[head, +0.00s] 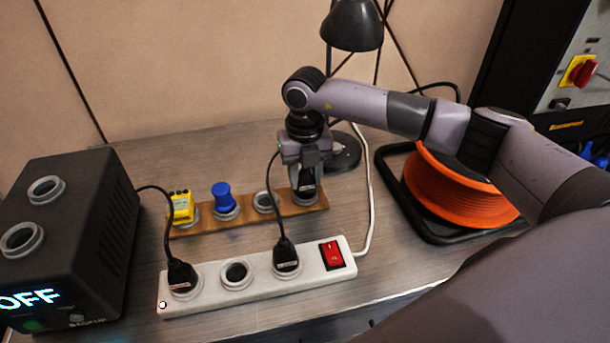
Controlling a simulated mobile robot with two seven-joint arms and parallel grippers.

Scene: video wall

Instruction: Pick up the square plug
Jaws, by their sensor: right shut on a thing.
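My right gripper (305,183) points down over the right end of a wooden board (240,215). It is shut on a dark plug (307,180), mostly hidden between the fingers. I cannot tell whether this plug is square or whether it still sits in the board. On the board, a boxy yellow plug (181,207) stands at the left end, with a round blue plug (222,196) beside it. An empty grey ring socket (266,202) lies between the blue plug and my gripper. My left gripper is out of view.
A white power strip (208,294) lies in front of the board, with two black plugs (181,274) (286,256), an empty socket (236,273) and a red switch (331,254). A black box (75,235) reading OFF stands left. A lamp (353,26) and orange cable reel (455,195) stand right.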

